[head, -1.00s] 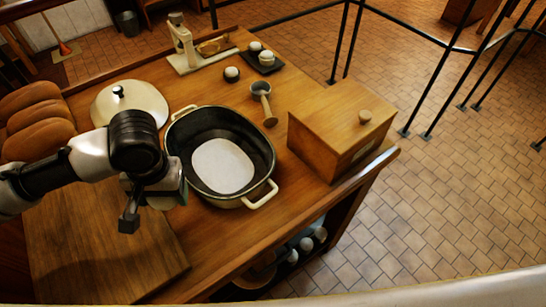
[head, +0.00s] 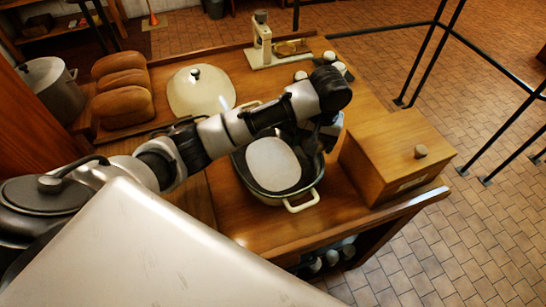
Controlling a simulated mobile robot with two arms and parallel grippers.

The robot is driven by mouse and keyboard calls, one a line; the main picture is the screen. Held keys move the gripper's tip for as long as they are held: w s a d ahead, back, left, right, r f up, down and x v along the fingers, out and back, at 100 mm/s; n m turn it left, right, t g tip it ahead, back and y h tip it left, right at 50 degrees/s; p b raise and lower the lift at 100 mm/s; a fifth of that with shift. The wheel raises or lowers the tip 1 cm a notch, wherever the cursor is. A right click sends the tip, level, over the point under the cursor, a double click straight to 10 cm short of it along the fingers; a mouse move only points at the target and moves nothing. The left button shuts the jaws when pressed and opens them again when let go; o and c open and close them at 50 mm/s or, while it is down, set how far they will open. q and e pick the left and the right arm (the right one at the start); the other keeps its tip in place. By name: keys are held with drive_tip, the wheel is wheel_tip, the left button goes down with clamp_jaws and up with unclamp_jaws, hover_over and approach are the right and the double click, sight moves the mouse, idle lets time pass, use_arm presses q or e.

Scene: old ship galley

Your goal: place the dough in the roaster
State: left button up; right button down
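The roaster (head: 301,201) is an oval cream pan with a dark inside, standing on the wooden table in the head view. A smooth pale oval (head: 273,163) lies inside it; it looks flat, and I cannot tell whether it is the dough or the pan's lining. My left arm reaches across from the left, and my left gripper (head: 325,135) is above the roaster's right side. Its fingers are small and dark against the pan, so I cannot tell whether they hold anything. The arm hides the roaster's far left rim. My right gripper is out of view.
The cream lid (head: 201,92) lies behind the arm. Bread loaves (head: 124,106) and a metal pot (head: 52,92) are at the left. A wooden box (head: 397,155) stands close right of the roaster. A scale-like device (head: 262,45) is at the back.

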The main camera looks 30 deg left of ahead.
use_arm(q)
drive_tip(key=p, duration=0.2)
hover_over(271, 164)
drive_tip(key=f, duration=0.5)
drive_tip(key=shift+w+d+f, duration=0.1)
drive_tip(key=shift+d+f, duration=0.1)
drive_tip(key=shift+f, duration=0.15)
drive_tip(key=shift+a+f+p, duration=0.1)
drive_tip(key=shift+f+p, duration=0.25)
drive_tip(key=shift+f, duration=1.8)
drive_tip(key=shift+f, duration=0.1)
drive_tip(key=o, duration=1)
drive_tip(key=r, duration=0.8)
drive_tip(key=d+r+b, duration=0.1)
drive_tip(key=r, duration=0.3)
drive_tip(key=shift+r, duration=0.1)
